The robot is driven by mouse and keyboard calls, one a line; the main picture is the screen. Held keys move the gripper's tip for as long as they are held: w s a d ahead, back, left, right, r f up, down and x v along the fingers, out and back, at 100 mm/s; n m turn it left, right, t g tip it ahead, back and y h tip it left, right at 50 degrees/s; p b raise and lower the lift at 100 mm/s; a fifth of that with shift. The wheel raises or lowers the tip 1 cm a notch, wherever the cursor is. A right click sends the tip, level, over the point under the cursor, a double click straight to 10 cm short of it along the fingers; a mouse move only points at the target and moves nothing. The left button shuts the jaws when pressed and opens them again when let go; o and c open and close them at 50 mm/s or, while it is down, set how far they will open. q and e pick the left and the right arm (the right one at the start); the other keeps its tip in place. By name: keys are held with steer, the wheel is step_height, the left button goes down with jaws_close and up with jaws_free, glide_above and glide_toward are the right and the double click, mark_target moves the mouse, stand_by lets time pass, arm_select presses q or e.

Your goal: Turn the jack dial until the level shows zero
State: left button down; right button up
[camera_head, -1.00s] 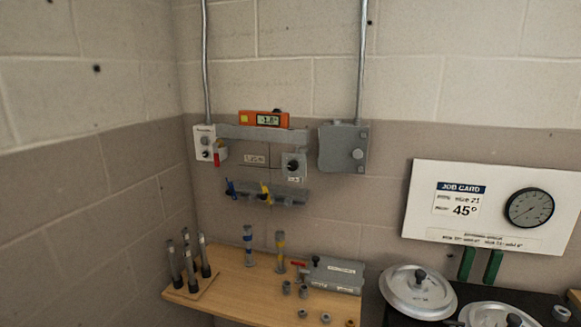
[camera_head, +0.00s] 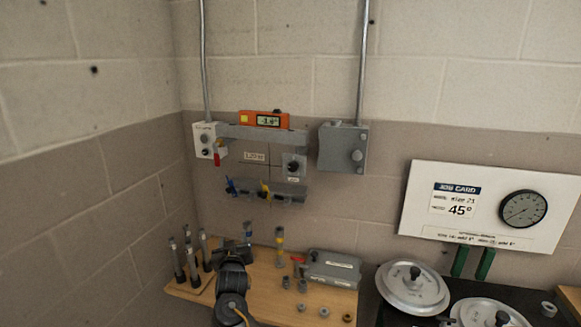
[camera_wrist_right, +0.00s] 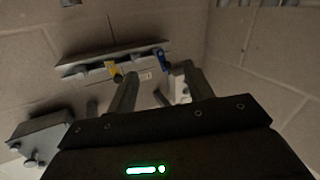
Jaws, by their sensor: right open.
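The jack dial (camera_head: 293,167) is a dark knob on a small grey box on the wall, under the right end of a grey beam (camera_head: 262,133). The orange digital level (camera_head: 263,119) sits on the beam; its small screen seems to show a negative reading, too blurred to read surely. My right gripper (camera_head: 236,246) is low over the wooden shelf, below and left of the dial and apart from it. In the right wrist view its fingers (camera_wrist_right: 158,84) are spread with nothing between them. I cannot make out the dial surely there. My left gripper is out of view.
A rack with blue and yellow clips (camera_head: 265,194) hangs below the dial. A white switch box (camera_head: 205,141) is left and a grey box (camera_head: 343,147) right. Posts (camera_head: 191,256) and a grey case (camera_head: 333,269) stand on the shelf (camera_head: 262,300). Metal lids (camera_head: 414,290) are at right.

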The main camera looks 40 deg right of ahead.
steer(key=s+d+r+m+g+h, duration=0.1)
steer(key=s+d+r+m+h, duration=0.1)
steer(key=r, duration=0.5)
steer(key=s+d+r+m+h, duration=0.1)
steer(key=d+r+m+h, duration=0.15)
steer(key=r, duration=0.45)
steer(key=m+g+h+p, duration=0.2)
steer(key=m+g, duration=0.1)
steer(key=g, duration=0.1)
glide_toward(292, 168)
steer(key=shift+n, duration=0.25)
steer(key=p+x, duration=0.2)
steer(key=x, duration=0.5)
steer(key=shift+d, duration=0.15)
steer(key=shift+w+d+p, duration=0.35)
steer(key=shift+d, duration=0.15)
steer(key=shift+c, duration=0.4)
